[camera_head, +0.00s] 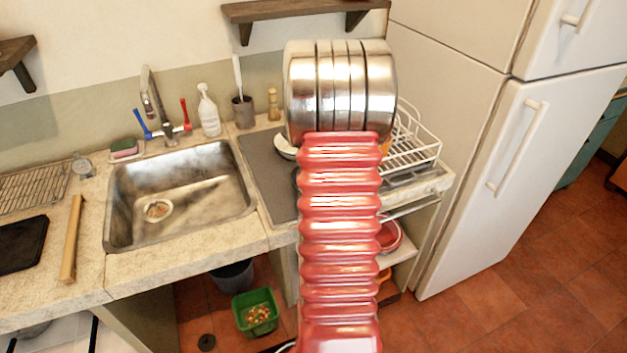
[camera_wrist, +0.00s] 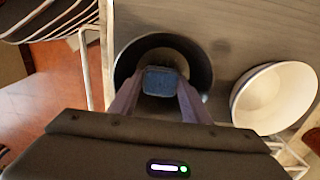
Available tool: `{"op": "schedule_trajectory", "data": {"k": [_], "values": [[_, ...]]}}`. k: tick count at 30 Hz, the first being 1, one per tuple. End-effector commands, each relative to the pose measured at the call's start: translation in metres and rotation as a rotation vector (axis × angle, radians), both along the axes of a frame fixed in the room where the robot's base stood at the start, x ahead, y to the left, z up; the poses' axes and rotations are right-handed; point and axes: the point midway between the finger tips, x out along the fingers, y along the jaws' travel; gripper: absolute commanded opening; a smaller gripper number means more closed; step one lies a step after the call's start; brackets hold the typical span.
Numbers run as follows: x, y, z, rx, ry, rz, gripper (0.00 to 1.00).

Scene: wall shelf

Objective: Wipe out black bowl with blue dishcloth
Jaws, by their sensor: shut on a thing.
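In the wrist view the black bowl (camera_wrist: 201,68) sits on a grey surface, its dark wall curving around a paler bottom. My gripper (camera_wrist: 161,92) reaches over its near rim with the two fingers shut on the blue dishcloth (camera_wrist: 163,80), a small folded blue piece. The cloth appears over or inside the bowl; I cannot tell whether it touches the bottom. The near part of the bowl is hidden by the fingers and gripper body. In the head view my red and metal arm hides the gripper, the cloth and most or all of the bowl.
A white bowl (camera_wrist: 278,98) stands right of the black bowl in the wrist view. A white wire rack (camera_head: 415,135) is right of my arm; the sink (camera_head: 180,190) is left. A spray bottle (camera_head: 209,112) and utensil cup (camera_head: 243,112) stand behind. The fridge (camera_head: 470,150) is right.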

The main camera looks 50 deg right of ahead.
Motion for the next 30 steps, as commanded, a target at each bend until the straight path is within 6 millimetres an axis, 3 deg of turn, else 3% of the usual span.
{"op": "schedule_trajectory", "data": {"k": [30], "values": [[0.0087, -0.0047, -0.0012, 0.001, 0.001, 0.000, 0.25]]}}
